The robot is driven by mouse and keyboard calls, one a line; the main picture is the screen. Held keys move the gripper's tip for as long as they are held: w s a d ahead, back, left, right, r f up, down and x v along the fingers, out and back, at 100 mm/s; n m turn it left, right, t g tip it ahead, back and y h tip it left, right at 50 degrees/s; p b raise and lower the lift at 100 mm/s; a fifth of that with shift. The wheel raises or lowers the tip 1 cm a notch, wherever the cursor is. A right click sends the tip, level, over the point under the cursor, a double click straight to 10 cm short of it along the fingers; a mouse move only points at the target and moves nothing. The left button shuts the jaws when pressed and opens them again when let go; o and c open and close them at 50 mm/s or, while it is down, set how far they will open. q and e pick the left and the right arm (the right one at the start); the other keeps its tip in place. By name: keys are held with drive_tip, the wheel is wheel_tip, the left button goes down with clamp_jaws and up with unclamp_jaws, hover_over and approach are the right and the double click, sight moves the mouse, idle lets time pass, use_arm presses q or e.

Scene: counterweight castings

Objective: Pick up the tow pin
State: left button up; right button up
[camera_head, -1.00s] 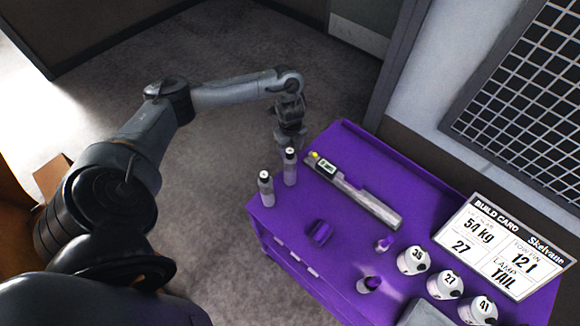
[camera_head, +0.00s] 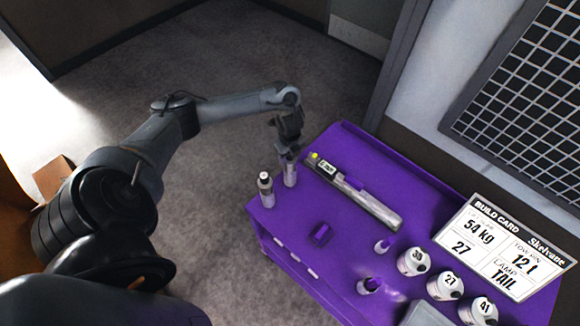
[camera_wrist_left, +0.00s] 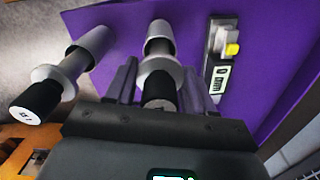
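Two grey pins with dark necks and pale caps stand upright at the left end of the purple bench (camera_head: 350,262): a left pin (camera_head: 266,190) and a right pin (camera_head: 290,176). The task does not say which is the tow pin. My left gripper (camera_head: 289,156) is over the right pin, pointing down. In the left wrist view, the fingers of my left gripper (camera_wrist_left: 158,68) stand on either side of the right pin (camera_wrist_left: 159,42) and look open. The left pin (camera_wrist_left: 92,48) is outside the fingers. Its cap mark is too small to read. My right gripper is not in view.
A grey bar tool with a small display (camera_head: 362,198) lies just right of the pins. A small purple block (camera_head: 320,234), purple-tipped parts (camera_head: 384,245) and numbered white canisters (camera_head: 413,262) stand further right. A build card (camera_head: 509,246) stands at the back.

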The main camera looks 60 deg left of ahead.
use_arm(q)
drive_tip(key=shift+r, duration=0.2)
drive_tip(key=shift+w+r, duration=0.1)
drive_tip(key=shift+r, duration=0.1)
wheel_tip(320, 180, up, 17)
drive_tip(key=p, duration=0.6)
drive_tip(key=shift+r+p, duration=0.15)
drive_tip(key=shift+p, duration=0.2)
